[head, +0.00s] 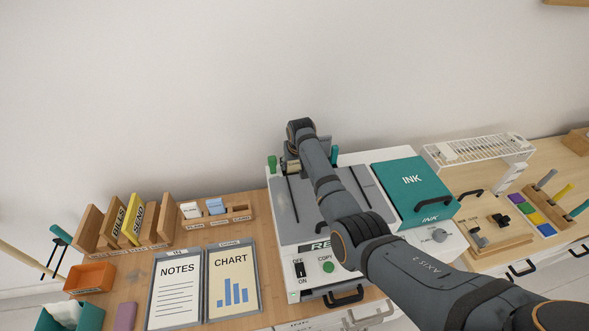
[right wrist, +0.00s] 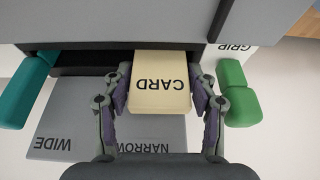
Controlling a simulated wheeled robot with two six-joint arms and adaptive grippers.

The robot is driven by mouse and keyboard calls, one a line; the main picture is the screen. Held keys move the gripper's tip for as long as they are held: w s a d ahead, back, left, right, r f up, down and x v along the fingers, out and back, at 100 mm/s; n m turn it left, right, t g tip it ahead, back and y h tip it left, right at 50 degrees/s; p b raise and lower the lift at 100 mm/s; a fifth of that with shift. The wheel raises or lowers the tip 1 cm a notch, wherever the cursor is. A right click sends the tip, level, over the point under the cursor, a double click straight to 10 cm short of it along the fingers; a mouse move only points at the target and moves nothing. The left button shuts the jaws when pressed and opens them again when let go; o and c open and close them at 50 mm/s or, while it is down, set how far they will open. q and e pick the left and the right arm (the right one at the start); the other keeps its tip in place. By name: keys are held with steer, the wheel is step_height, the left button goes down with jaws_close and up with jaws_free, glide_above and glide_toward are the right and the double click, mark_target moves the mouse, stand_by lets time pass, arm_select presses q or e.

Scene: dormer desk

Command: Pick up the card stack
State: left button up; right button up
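The card stack (right wrist: 160,78) is a cream block marked CARD. In the right wrist view it sticks out from a dark slot under a grey part of the machine. My right gripper (right wrist: 161,85) has one finger on each side of the stack, very close to its side edges. I cannot tell whether the fingers press on it. In the head view my right gripper (head: 294,160) is at the back of the grey-topped machine (head: 285,212), partly hidden by my arm, and the stack is hard to make out. My left gripper is not in view.
A grey plate marked WIDE and NARROW (right wrist: 100,125) lies under the fingers. A green grip (right wrist: 237,95) and a teal piece (right wrist: 25,90) flank the slot. A teal INK box (head: 412,185) stands right of my arm. Clipboards (head: 232,280) lie at left.

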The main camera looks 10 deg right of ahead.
steer(key=c, duration=0.6)
steer(key=shift+r, duration=0.1)
steer(key=shift+c, duration=0.2)
step_height(320, 180, up, 18)
steer(key=b, duration=0.3)
